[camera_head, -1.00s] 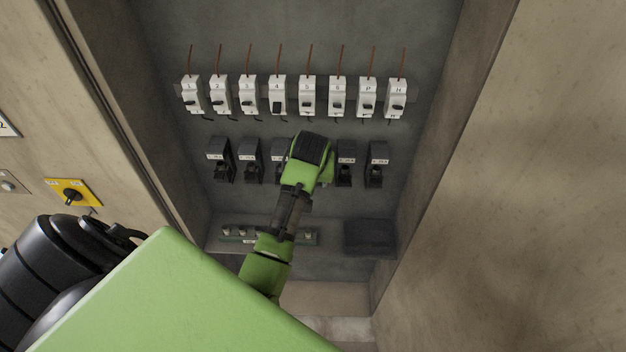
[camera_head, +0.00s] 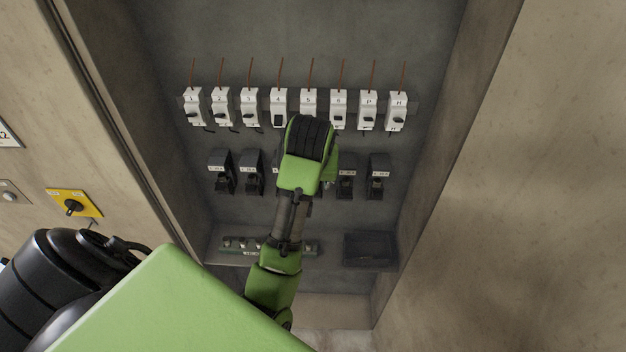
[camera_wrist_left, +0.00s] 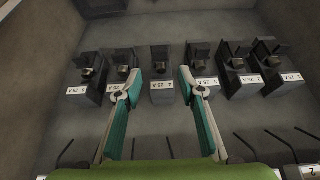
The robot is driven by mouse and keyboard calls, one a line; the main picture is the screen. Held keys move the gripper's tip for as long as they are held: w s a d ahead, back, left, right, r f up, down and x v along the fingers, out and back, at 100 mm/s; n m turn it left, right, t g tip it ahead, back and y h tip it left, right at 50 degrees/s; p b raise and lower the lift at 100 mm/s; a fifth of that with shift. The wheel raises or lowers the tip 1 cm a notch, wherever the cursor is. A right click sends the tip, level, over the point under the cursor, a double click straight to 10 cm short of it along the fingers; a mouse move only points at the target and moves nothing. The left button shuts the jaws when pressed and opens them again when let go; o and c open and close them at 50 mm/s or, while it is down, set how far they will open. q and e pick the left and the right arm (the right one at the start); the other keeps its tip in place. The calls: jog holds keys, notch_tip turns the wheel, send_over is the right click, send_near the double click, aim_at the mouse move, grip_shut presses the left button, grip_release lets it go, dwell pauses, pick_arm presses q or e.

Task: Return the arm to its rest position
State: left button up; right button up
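My left arm reaches up from the bottom of the head view, and its wrist end stands in front of the cabinet's middle, over the lower edge of breaker 5 and part of the fuse row. The wrist hides the fingers there. In the left wrist view my left gripper (camera_wrist_left: 161,83) is open, with two teal-and-grey fingers apart and nothing between their tips touching them. Behind the gap is a black fuse holder (camera_wrist_left: 161,66) with a white label; it looks apart from the fingers. My right gripper is in neither view.
A row of white breakers (camera_head: 250,108) runs above black fuse holders (camera_head: 222,172). A terminal strip (camera_head: 240,245) and a dark box (camera_head: 370,250) sit below. The cabinet's side walls (camera_head: 440,160) flank the arm. A yellow switch plate (camera_head: 88,203) is at left.

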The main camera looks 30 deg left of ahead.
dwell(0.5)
pick_arm(q)
jog(key=d+f+m+b, duration=0.2)
jog(key=f+b, duration=0.1)
jog(key=f, duration=1)
jog(key=d+f+m+b, duration=0.2)
jog(key=f, duration=1)
jog(key=s+d+f+m+g+h+b, duration=0.1)
jog(key=s+f+b, duration=0.15)
jog(key=f, duration=0.65)
jog(key=s+d+f+m+g+b, duration=0.15)
jog(key=s+f, duration=0.25)
jog(key=f, duration=0.5)
jog(key=s+d+f+m+h+b, duration=0.1)
jog(key=s+d+f+b, duration=0.15)
jog(key=s+f, duration=1.5)
jog(key=s+f+b, duration=0.1)
jog(key=s+f, duration=0.2)
jog(key=s, duration=0.3)
jog(key=s+f+b, duration=0.1)
jog(key=s+f, duration=0.2)
jog(key=s, duration=0.3)
jog(key=s+a+f+m+g+b, duration=0.1)
jog(key=s+f, duration=0.2)
jog(key=s, duration=0.3)
jog(key=shift+s+h, duration=0.25)
jog(key=shift+h, duration=0.15)
